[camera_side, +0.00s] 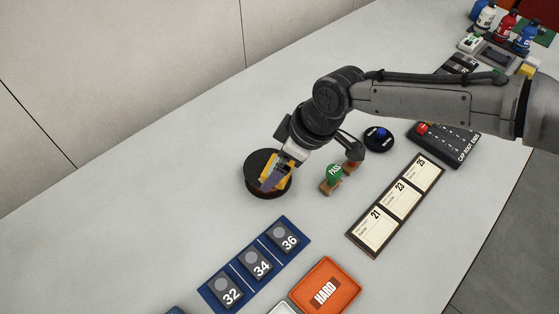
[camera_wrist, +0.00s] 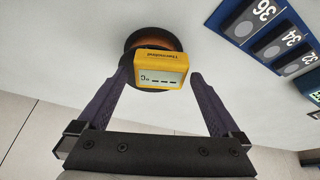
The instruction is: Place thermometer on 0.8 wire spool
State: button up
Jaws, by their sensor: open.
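The yellow thermometer (camera_wrist: 160,66), with a pale display, lies over the round dark spool (camera_wrist: 137,40) in the wrist view. In the side view the thermometer (camera_side: 267,165) shows as a yellow patch on the spool (camera_side: 254,187), partly hidden by my gripper (camera_side: 274,178). The spool has a dark rim and a brownish inside; no wire size is readable on it. In the wrist view my gripper (camera_wrist: 162,72) is open, with one purple finger on each side of the thermometer. A gap shows at the right finger; the left fingertip is close to the thermometer's edge.
A green PASS stamp (camera_side: 333,174) and a red-topped one (camera_side: 351,165) stand right of the spool. A blue plate numbered 32, 34, 36 (camera_side: 246,277), an orange HARD tray (camera_side: 346,270) and a card board (camera_side: 357,242) lie nearer. The table left of the spool is clear.

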jog(key=v, duration=1.2)
jog(key=shift+r, duration=0.2)
jog(key=s+d+r+m+t+h, duration=0.1)
jog(key=d+r+m, duration=0.3)
jog(key=d, duration=1)
jog(key=s+d+r+m+t, duration=0.15)
jog(key=d+r, duration=0.35)
jog(key=d, duration=0.8)
jog(key=s+d+f+m+h, duration=0.1)
jog(key=s+d+f+m, duration=0.2)
jog(key=s+d, duration=0.6)
jog(key=s+d+f+m+t+h, duration=0.1)
jog(key=s+d+f+m+h, duration=0.1)
jog(key=s+d+m, duration=0.3)
jog(key=s+d+f, duration=0.1)
jog(key=s+d, duration=0.3)
jog(key=d, duration=0.1)
jog(key=shift+s+d, duration=0.15)
jog(key=shift+s, duration=0.25)
